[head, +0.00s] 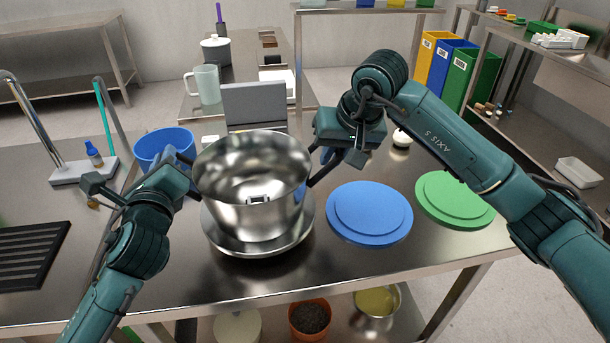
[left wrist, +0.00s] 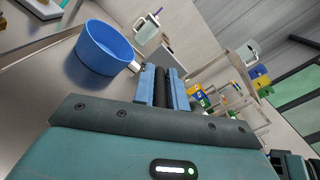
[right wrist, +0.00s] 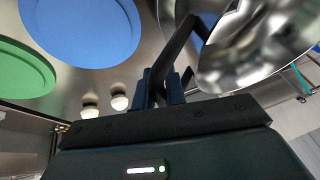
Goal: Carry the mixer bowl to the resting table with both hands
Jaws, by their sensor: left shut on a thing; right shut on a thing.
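The mixer bowl (head: 253,205) is a shiny steel bowl, upright between my two grippers near the front of the steel counter. It stands over a wide, shallow round metal dish (head: 230,243); I cannot tell whether they touch. My left gripper (head: 193,178) is shut on the bowl's left side, its grip partly hidden. My right gripper (head: 314,172) is shut on a dark handle at the bowl's right side. In the right wrist view the bowl (right wrist: 262,50) and handle (right wrist: 180,45) show beyond the fingers. I cannot make out which surface is the resting table.
A blue lid (head: 370,213) and a green lid (head: 455,200) lie right of the bowl. A blue pan (head: 163,143) is behind my left gripper. A grey box-like thing (head: 254,104) stands behind the bowl. A sink tap (head: 32,120) and black rack (head: 30,252) are left.

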